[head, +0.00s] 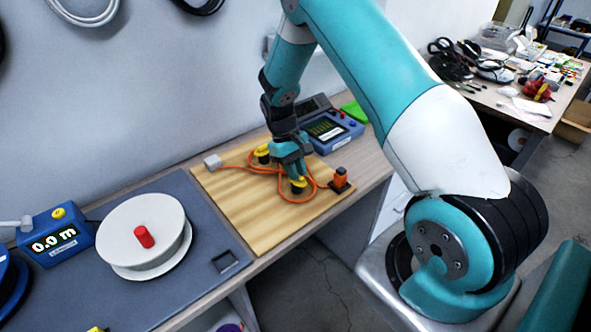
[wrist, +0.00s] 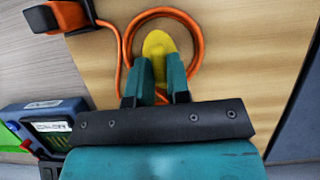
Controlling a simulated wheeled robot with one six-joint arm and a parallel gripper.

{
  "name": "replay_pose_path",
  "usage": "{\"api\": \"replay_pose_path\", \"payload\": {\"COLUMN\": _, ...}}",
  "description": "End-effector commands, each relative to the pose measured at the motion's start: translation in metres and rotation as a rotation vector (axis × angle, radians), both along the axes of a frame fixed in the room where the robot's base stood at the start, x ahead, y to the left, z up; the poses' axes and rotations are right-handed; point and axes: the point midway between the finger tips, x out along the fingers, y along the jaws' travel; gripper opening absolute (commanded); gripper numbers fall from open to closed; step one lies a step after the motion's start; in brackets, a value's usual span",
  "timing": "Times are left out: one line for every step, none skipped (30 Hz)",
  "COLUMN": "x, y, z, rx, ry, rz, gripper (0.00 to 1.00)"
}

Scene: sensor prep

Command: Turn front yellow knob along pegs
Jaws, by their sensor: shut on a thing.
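The front yellow knob (head: 299,182) sits on a dark post near the front edge of the wooden board (head: 228,205). In the wrist view the knob (wrist: 158,46) is an elongated yellow shape, with its near end between my two teal fingers. My gripper (head: 297,172) points down at the knob and is shut on it; the wrist view also shows my gripper (wrist: 157,75). An orange cable (wrist: 126,45) loops around the knob. A second yellow knob (head: 262,150) stands farther back on the board. Pegs cannot be made out clearly.
An orange connector (head: 340,178) on a black base stands at the board's right corner. A blue meter with a screen (head: 331,130) is behind the board. A white reel (head: 150,228) with a red handle and a blue counter (head: 55,236) stand on the grey mat to the left.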

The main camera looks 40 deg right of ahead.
Motion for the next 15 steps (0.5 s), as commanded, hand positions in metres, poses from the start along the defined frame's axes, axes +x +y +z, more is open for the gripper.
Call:
{"api": "replay_pose_path", "payload": {"x": -0.0041, "y": 0.0008, "z": -0.0043, "rx": 0.004, "ry": 0.012, "rz": 0.003, "gripper": 0.0}}
{"api": "replay_pose_path", "payload": {"x": -0.0042, "y": 0.0008, "z": -0.0042, "rx": 0.004, "ry": 0.012, "rz": 0.003, "gripper": 0.0}}
{"api": "replay_pose_path", "payload": {"x": -0.0042, "y": 0.0008, "z": -0.0043, "rx": 0.004, "ry": 0.012, "rz": 0.003, "gripper": 0.0}}
{"api": "replay_pose_path", "payload": {"x": -0.0042, "y": 0.0008, "z": -0.0043, "rx": 0.004, "ry": 0.012, "rz": 0.003, "gripper": 0.0}}
{"api": "replay_pose_path", "payload": {"x": -0.0042, "y": 0.0008, "z": -0.0043, "rx": 0.004, "ry": 0.012, "rz": 0.003, "gripper": 0.0}}
{"api": "replay_pose_path", "payload": {"x": -0.0042, "y": 0.0008, "z": -0.0043, "rx": 0.004, "ry": 0.012, "rz": 0.003, "gripper": 0.22}}
{"api": "replay_pose_path", "payload": {"x": -0.0042, "y": 0.0008, "z": -0.0043, "rx": 0.004, "ry": 0.012, "rz": 0.003, "gripper": 0.28}}
{"api": "replay_pose_path", "payload": {"x": -0.0042, "y": 0.0009, "z": -0.0043, "rx": 0.004, "ry": 0.012, "rz": 0.003, "gripper": 0.35}}
{"api": "replay_pose_path", "payload": {"x": -0.0042, "y": 0.0012, "z": -0.0043, "rx": 0.005, "ry": 0.012, "rz": 0.002, "gripper": 0.43}}
{"api": "replay_pose_path", "payload": {"x": -0.0042, "y": 0.0015, "z": -0.0044, "rx": 0.005, "ry": 0.012, "rz": 0.003, "gripper": 0.43}}
{"api": "replay_pose_path", "payload": {"x": -0.004, "y": 0.0018, "z": -0.0043, "rx": 0.005, "ry": 0.012, "rz": 0.003, "gripper": 0.43}}
{"api": "replay_pose_path", "payload": {"x": -0.004, "y": 0.0021, "z": -0.0044, "rx": 0.005, "ry": 0.012, "rz": 0.004, "gripper": 0.43}}
{"api": "replay_pose_path", "payload": {"x": -0.0038, "y": 0.0024, "z": -0.0043, "rx": 0.005, "ry": 0.012, "rz": 0.004, "gripper": 0.43}}
{"api": "replay_pose_path", "payload": {"x": -0.0038, "y": 0.0026, "z": -0.0043, "rx": 0.006, "ry": 0.012, "rz": 0.005, "gripper": 0.43}}
{"api": "replay_pose_path", "payload": {"x": -0.0035, "y": 0.0028, "z": -0.0043, "rx": 0.006, "ry": 0.011, "rz": 0.005, "gripper": 0.43}}
